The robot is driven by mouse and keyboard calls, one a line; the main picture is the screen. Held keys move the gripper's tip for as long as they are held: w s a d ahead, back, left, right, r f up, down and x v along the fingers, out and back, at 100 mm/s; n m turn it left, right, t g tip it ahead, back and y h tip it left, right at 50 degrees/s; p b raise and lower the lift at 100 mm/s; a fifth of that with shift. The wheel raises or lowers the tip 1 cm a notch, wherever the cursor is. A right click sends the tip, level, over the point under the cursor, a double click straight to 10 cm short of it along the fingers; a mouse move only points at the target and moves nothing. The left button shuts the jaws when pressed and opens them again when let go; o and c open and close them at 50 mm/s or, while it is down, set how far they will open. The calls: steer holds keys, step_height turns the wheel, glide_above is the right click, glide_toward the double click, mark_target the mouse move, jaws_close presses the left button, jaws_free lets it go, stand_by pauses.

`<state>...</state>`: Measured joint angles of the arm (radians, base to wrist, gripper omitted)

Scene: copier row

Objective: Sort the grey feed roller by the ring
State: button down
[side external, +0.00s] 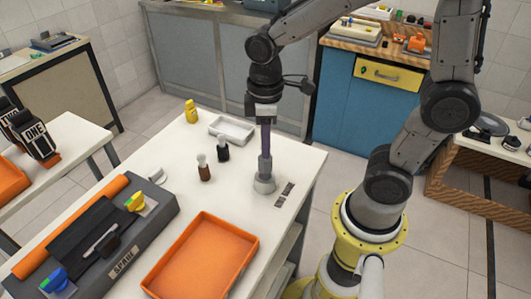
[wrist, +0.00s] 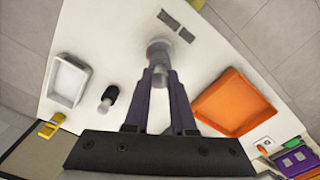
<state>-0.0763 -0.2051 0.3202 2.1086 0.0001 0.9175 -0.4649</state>
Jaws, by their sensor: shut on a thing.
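A short grey cylindrical piece (side external: 264,185), which looks like the grey feed roller, stands upright on the white table. It also shows in the wrist view (wrist: 159,47). My gripper (side external: 265,174) points straight down from above, with its long purple fingers closed on the top of this piece. In the wrist view the fingertips (wrist: 160,70) converge on it. Its base appears to be at the table top, and I cannot tell whether it is lifted. I cannot make out a ring on it; the fingers cover its upper part.
A brown-bodied piece (side external: 204,171) and a black one (side external: 223,153) stand to the left. An orange tray (side external: 203,262) lies in front. A dark unit marked SPARE (side external: 123,262) is at the left.

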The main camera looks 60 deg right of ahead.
step_height(320, 180, up, 5)
steer(key=shift+f, duration=0.1)
stand_by(1.1)
steer(key=shift+w+r+n, duration=0.15)
steer(key=shift+r+n, duration=0.05)
steer(key=shift+n, duration=0.1)
steer(key=w+d+f, duration=0.1)
steer(key=w+d, duration=1.2)
steer(key=w, duration=0.3)
steer(key=shift+d+f+m, duration=0.15)
steer(key=shift+d+m, duration=0.15)
steer(key=shift+m, duration=0.1)
steer(key=shift+s, duration=0.1)
